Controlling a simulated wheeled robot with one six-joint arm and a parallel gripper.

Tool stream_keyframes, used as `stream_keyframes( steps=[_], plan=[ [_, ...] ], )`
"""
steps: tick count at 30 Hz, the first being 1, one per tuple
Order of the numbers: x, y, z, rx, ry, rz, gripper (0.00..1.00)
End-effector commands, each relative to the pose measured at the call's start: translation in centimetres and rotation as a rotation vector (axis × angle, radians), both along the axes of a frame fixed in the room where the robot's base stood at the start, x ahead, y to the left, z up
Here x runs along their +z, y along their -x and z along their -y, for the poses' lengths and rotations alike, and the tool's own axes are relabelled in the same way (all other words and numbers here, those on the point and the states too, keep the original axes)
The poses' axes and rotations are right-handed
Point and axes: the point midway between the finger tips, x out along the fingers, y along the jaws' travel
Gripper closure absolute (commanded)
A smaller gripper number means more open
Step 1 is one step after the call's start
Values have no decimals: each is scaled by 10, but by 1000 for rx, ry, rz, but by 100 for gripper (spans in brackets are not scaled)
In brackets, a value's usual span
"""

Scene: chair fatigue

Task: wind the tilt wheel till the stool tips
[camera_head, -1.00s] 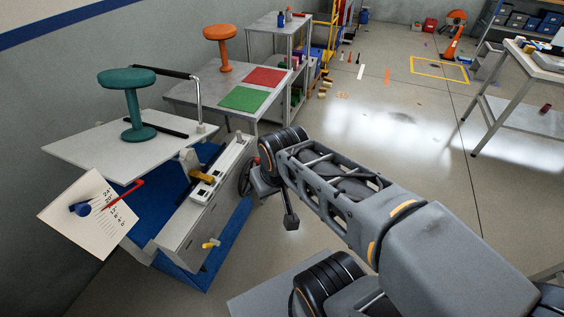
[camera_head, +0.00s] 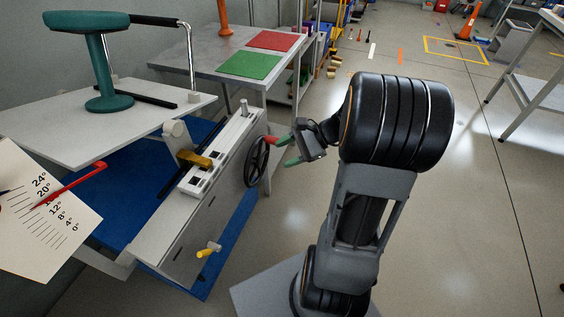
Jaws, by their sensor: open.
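The dark spoked tilt wheel (camera_head: 257,162) is on the right side of the grey test rig, with a red handle (camera_head: 271,140) at its upper rim. The teal stool (camera_head: 103,62) stands on the white platform (camera_head: 70,130); I cannot tell how far it leans. A red pointer (camera_head: 75,184) crosses the paper angle scale (camera_head: 45,245), covering the area between the 20° and 12° labels. My gripper (camera_head: 287,150) is open and empty just right of the wheel, its green fingertips facing the handle. The fingers seem apart from the handle, though the gap is hard to judge.
A yellow lever (camera_head: 194,158) sits on top of the rig and a yellow-handled crank (camera_head: 208,251) on its front. A bench (camera_head: 190,62) with red and green mats stands behind. The floor on the right is clear up to another table (camera_head: 541,101).

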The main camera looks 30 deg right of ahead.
Motion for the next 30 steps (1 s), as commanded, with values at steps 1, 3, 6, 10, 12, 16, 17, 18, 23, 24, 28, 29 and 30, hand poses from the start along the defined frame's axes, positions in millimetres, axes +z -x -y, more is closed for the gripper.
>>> stream_keyframes(
  steps=[1,3,6,10,12,16,17,18,23,24,28,29,30],
  plan=[
    [-37,-8,22,-105,-106,-15,46],
    [-55,-17,48,-224,-238,-14,46],
    [-75,-24,83,-362,-386,2,46],
    [-92,-26,117,-480,-515,30,46],
    [-97,-26,128,-518,-555,42,46],
    [-102,-31,133,-550,-591,53,46],
    [-102,-34,131,-552,-594,54,46],
    [-102,-38,128,-553,-596,55,46],
    [-102,-60,107,-550,-594,55,46],
    [-102,-66,101,-549,-595,54,46],
    [-102,-84,84,-549,-593,55,46],
    [-101,-88,80,-550,-594,55,46],
    [-102,-93,76,-550,-593,55,46]
  ],
)
